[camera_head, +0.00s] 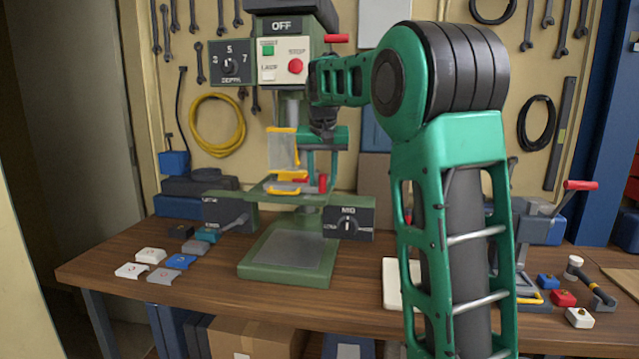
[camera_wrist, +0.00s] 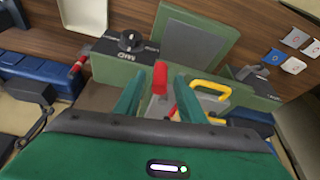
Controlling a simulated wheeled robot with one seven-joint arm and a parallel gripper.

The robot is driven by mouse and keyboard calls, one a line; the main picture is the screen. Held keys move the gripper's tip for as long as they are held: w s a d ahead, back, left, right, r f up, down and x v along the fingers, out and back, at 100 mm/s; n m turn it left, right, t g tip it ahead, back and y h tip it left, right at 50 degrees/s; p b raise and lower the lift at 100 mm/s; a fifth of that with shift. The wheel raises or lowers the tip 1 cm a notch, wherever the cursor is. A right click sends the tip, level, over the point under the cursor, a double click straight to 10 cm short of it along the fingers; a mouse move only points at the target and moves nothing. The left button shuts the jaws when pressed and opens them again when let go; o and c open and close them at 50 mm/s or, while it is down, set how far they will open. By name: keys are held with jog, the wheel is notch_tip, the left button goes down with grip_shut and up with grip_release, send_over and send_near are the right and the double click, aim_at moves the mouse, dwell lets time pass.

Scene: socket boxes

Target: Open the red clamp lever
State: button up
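The red clamp lever (camera_head: 322,182) stands at the drill press's small work table, beside a yellow clamp part (camera_head: 285,188). In the wrist view the red lever (camera_wrist: 160,78) shows between my two green fingers, near the fingertips. My gripper (camera_wrist: 158,88) is open, with a finger on each side of the lever; I cannot tell whether either touches it. In the head view my gripper (camera_head: 321,165) points down just above the table. The yellow clamp handle (camera_wrist: 212,90) lies right of the fingers in the wrist view. The lever's lower part is partly hidden.
The drill press base (camera_head: 288,252) stands on the wooden bench. Dial boxes (camera_head: 348,222) flank its table closely. Several coloured socket boxes (camera_head: 180,261) lie at left. A yellow guard (camera_head: 283,148) hangs beside my gripper. A vise with a red handle (camera_head: 580,185) is at right.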

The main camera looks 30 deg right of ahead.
jog(key=shift+w+d+f, duration=0.1)
jog(key=shift+w+f, duration=0.1)
jog(key=shift+f, duration=0.45)
grip_shut()
